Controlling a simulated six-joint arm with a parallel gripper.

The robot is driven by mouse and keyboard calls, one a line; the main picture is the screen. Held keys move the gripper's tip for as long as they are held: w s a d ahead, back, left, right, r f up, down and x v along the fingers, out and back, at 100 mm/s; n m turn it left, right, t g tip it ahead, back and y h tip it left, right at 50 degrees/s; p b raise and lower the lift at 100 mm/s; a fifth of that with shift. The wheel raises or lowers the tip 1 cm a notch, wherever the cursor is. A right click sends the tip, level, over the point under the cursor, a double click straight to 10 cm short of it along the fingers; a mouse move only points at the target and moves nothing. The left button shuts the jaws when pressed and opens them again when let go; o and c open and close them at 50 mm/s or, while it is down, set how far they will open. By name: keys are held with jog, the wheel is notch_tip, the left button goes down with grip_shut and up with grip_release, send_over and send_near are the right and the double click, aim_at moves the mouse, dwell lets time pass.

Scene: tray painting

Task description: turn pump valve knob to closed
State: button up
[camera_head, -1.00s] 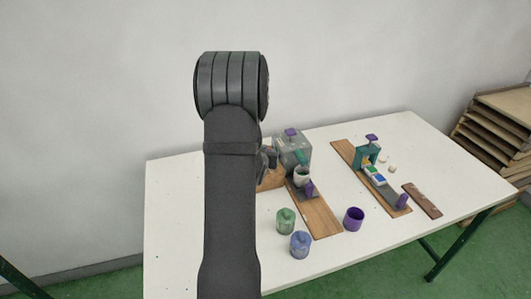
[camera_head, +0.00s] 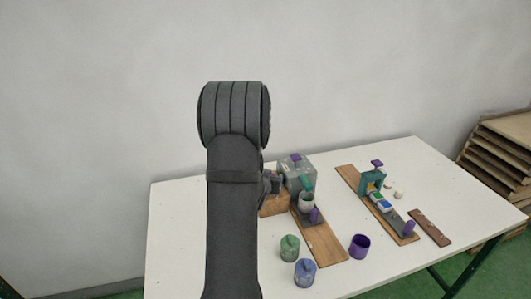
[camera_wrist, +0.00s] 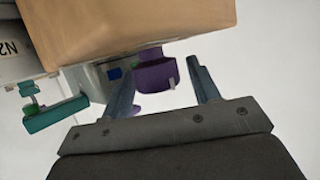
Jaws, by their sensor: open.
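A grey pump box (camera_head: 299,174) with a purple part (camera_head: 296,157) on top and a teal spout (camera_head: 306,183) stands at the back of the table. In the wrist view, a purple knob (camera_wrist: 155,76) with a small white mark shows beside the grey housing (camera_wrist: 98,82) and below a brown block in the picture. My gripper (camera_wrist: 164,84) is open, with its fingertips to either side of the knob in the picture. I cannot tell whether they touch it. In the head view my gripper (camera_head: 271,183) is mostly hidden behind my arm, beside the pump box's left side.
A wooden block (camera_head: 276,205) stands close by my gripper. A light cup (camera_head: 306,200) is under the spout. Green (camera_head: 290,248) and blue (camera_head: 305,272) jars and a purple cup (camera_head: 360,246) stand in front. A teal stand (camera_head: 371,181) is on a right-hand board. The table's front left looks clear.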

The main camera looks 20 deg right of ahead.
jog(key=shift+m+g+h, duration=0.3)
jog(key=shift+m, duration=0.1)
jog(key=shift+m+g+h, duration=1.4)
jog(key=shift+m, duration=0.2)
jog(key=m+g+h, duration=0.2)
jog(key=m+g, duration=0.2)
jog(key=shift+g, duration=0.3)
jog(key=v, duration=1.7)
jog(key=s+d+r+m+y, duration=0.3)
jog(key=d+r+y, duration=0.7)
jog(key=r, duration=0.2)
jog(key=shift+d+m, duration=0.4)
jog(key=shift+w+f, duration=0.1)
